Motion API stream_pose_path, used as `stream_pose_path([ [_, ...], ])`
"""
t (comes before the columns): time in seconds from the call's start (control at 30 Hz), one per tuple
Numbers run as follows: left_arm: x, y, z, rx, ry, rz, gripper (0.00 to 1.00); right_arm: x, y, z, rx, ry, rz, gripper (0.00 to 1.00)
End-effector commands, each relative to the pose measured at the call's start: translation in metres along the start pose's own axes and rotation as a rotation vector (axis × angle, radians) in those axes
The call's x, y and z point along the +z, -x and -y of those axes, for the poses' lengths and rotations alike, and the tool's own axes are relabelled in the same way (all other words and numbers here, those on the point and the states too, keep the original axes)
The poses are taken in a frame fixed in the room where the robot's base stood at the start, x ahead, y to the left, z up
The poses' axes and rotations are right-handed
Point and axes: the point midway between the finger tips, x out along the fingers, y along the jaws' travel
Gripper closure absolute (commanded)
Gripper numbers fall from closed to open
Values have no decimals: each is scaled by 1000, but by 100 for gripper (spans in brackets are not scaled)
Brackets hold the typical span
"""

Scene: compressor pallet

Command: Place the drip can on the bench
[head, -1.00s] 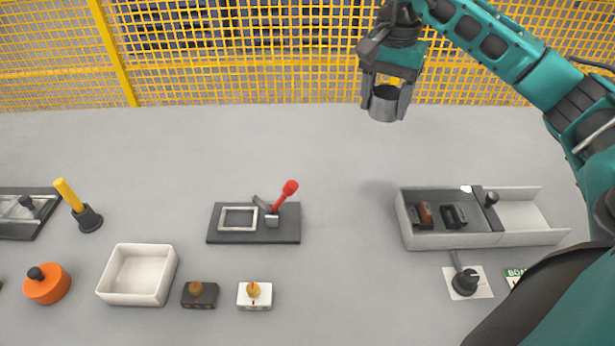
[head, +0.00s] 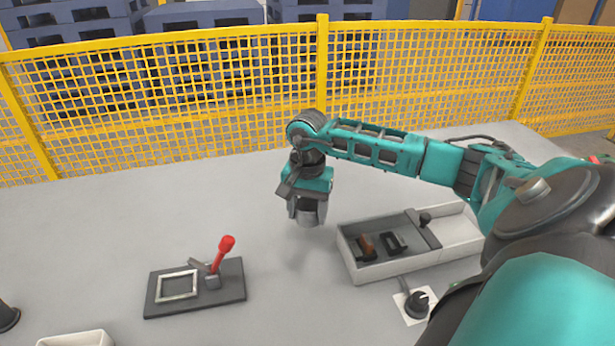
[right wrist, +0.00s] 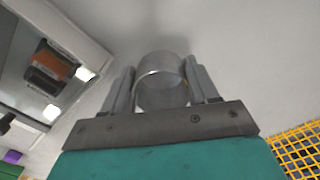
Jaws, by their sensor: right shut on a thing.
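The drip can (head: 308,214) is a small grey metal cylinder. My right gripper (head: 307,208) is shut on it and holds it roughly upright, low over the grey bench (head: 120,230). In the right wrist view the can (right wrist: 161,80) sits between the two fingers, with its round rim showing. A soft shadow lies on the bench just below the can; I cannot tell whether the can touches the surface. My left gripper is not in view.
Right of the can stands a divided tray (head: 363,272) with dark parts and a sliding lid. A toggle clamp with a red handle (head: 222,252) is at front left. A black knob (head: 417,304) is in front of the tray. A yellow mesh fence (head: 190,90) stands behind.

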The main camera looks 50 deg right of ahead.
Motion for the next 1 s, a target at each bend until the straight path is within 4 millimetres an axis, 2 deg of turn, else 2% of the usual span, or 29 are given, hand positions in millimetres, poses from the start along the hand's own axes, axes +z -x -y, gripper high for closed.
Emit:
stream_pose_path([
  [0.1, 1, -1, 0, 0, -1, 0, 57, 1, -21, 0, 3, -1, 4, 71],
  [0.2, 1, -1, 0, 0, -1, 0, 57, 1, -32, -1, 3, -1, 2, 71],
  [0.57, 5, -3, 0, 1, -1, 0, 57, 0, -37, 0, 2, 0, 0, 71],
  [0.6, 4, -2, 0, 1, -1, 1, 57, 0, -35, 0, 2, 0, 0, 38],
  [0.83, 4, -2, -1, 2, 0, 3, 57, 0, -35, 0, 2, 0, 1, 16],
  [1.0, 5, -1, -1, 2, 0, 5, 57, 0, -35, 0, 2, 0, 1, 16],
])
